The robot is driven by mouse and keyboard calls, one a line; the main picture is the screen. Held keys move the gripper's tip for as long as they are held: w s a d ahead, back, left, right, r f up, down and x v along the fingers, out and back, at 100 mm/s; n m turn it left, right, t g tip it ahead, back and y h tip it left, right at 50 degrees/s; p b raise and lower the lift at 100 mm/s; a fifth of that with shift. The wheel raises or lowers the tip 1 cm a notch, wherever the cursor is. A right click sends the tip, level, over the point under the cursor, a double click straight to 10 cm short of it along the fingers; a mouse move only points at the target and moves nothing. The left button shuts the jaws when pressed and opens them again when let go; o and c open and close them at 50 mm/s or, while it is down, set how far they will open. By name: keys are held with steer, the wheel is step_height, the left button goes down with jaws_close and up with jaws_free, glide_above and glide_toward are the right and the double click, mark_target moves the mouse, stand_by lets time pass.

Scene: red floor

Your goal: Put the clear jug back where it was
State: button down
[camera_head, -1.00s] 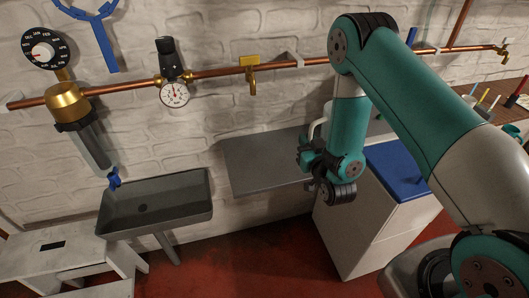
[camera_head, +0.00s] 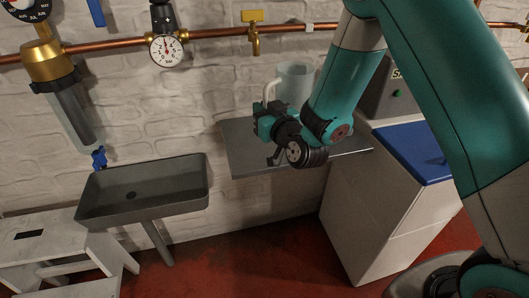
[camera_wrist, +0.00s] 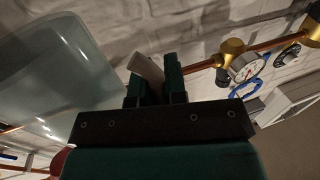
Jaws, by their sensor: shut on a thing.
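The clear jug (camera_head: 296,80) stands out against the white wall, upright, above the grey shelf (camera_head: 240,160). My arm hides its lower right part, so I cannot tell whether it touches the shelf. My gripper (camera_head: 268,108) is at the jug's left side, by its pale handle. In the wrist view the jug's clear body (camera_wrist: 55,75) fills the left side, and my gripper's fingers (camera_wrist: 153,82) are shut on the pale handle.
A copper pipe with a brass tap (camera_head: 254,40) and a gauge (camera_head: 166,48) runs along the wall behind. A dark sink (camera_head: 140,190) is left of the shelf. A white cabinet with a blue top (camera_head: 415,150) stands at the right.

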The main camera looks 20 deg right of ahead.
step_height(320, 180, down, 9)
steer(key=shift+r+b, duration=0.2)
steer(key=shift+b, duration=0.4)
steer(key=c, duration=1.6)
jaws_free()
steer(key=shift+f, duration=0.2)
steer(key=o, duration=0.4)
steer(key=shift+o, duration=0.2)
steer(key=shift+r, duration=0.2)
